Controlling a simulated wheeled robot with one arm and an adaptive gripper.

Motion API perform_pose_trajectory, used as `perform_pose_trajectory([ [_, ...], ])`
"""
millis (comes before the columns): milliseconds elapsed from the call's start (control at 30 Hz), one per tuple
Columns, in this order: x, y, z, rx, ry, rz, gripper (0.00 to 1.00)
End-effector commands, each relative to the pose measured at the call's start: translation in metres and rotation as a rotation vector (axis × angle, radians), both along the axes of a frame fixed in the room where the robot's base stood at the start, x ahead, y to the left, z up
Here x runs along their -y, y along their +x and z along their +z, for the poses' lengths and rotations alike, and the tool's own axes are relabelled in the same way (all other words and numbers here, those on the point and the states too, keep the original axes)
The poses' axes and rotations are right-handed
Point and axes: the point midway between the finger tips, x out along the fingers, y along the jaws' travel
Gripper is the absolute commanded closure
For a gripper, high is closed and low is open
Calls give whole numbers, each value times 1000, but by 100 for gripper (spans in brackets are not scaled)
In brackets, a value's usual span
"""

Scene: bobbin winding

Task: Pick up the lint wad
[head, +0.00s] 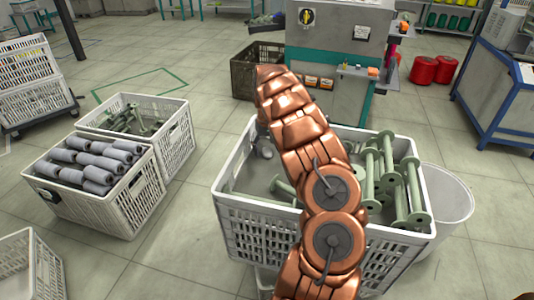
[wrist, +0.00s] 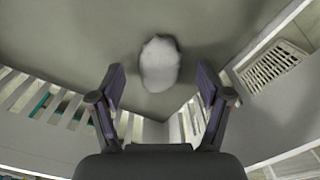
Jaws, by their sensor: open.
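The lint wad (wrist: 160,62) is a pale grey-white, fuzzy oval lump on the grey crate floor in the wrist view. My gripper (wrist: 160,78) is open, with one finger to each side of the wad's lower part in the picture. The fingers are apart from the wad and nothing is between them in contact. In the head view my copper arm reaches into the white crate (head: 262,240) and hides most of my gripper; a small grey shape shows at the arm's left, and I cannot tell whether it is wad or gripper.
Green bobbins (head: 388,175) stand in the right part of the same crate. The slatted crate wall (wrist: 40,100) is close to my fingers. A white bin (head: 450,200) stands at right; crates with grey rolls (head: 95,165) and green bobbins (head: 130,118) stand left.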

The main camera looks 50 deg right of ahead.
Motion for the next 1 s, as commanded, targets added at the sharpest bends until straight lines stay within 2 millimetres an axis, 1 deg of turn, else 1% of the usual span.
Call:
perform_pose_trajectory([
  [267, 0, 0, -3, 1, 0, -1, 23],
  [300, 0, 0, -3, 1, 0, -1, 25],
  [700, 0, 0, -3, 0, 1, -1, 67],
  [1000, 0, 0, -2, 0, 1, 0, 67],
])
